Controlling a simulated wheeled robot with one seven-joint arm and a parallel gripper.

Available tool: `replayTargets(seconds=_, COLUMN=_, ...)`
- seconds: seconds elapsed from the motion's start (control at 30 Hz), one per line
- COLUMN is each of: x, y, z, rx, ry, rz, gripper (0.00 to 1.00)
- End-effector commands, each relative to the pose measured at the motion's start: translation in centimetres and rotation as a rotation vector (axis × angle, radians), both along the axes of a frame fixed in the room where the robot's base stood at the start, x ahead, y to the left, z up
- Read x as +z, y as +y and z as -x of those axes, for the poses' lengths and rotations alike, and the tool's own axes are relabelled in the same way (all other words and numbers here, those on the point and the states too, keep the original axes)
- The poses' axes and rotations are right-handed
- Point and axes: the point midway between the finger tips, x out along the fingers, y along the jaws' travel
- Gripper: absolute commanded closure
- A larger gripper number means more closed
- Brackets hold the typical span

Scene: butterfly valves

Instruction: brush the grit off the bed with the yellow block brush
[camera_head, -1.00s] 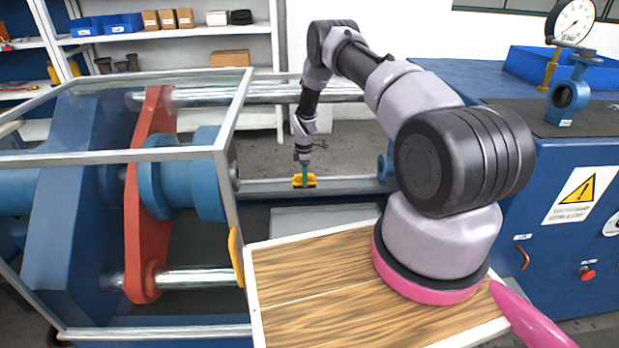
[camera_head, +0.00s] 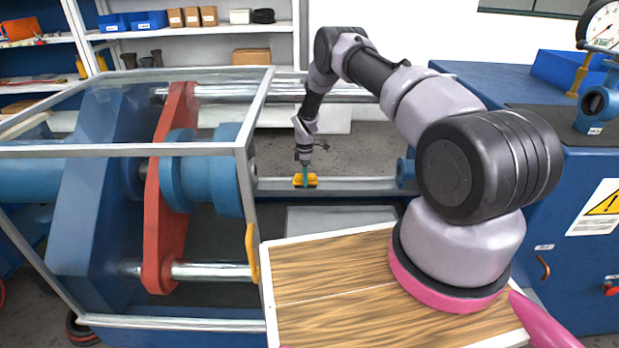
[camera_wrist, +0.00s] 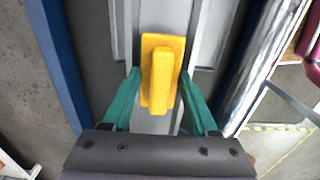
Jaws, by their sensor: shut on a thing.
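The yellow block brush (camera_head: 311,180) is low over the grey rail of the bed (camera_head: 350,184), in the gap between the blue valve clamp and the blue cabinet. My gripper (camera_head: 305,174) is above it with its green fingers at the brush. In the wrist view the brush (camera_wrist: 162,72) lies between the green fingertips of my gripper (camera_wrist: 160,90), which are shut on it. The bed (camera_wrist: 201,40) runs away beneath it as a grey strip. Whether the bristles touch the bed is hidden, and I cannot make out any grit.
A metal-framed clear guard (camera_head: 245,190) with a yellow handle (camera_head: 251,254) stands left of the brush, around red and blue machine parts. A blue cabinet (camera_head: 560,240) with a gauge and small valve is at the right. A wooden top (camera_head: 330,280) lies in front.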

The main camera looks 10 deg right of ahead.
Motion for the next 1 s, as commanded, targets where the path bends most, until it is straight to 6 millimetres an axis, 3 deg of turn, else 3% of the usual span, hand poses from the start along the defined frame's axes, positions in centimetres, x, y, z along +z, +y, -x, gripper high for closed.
replayTargets(seconds=0.37, x=0.0, y=-0.1, z=0.0, rx=-0.001, ry=0.0, rz=0.0, gripper=0.85)
replayTargets(seconds=1.0, x=0.0, y=-4.4, z=0.8, rx=-0.002, ry=0.0, rz=0.001, gripper=0.85)
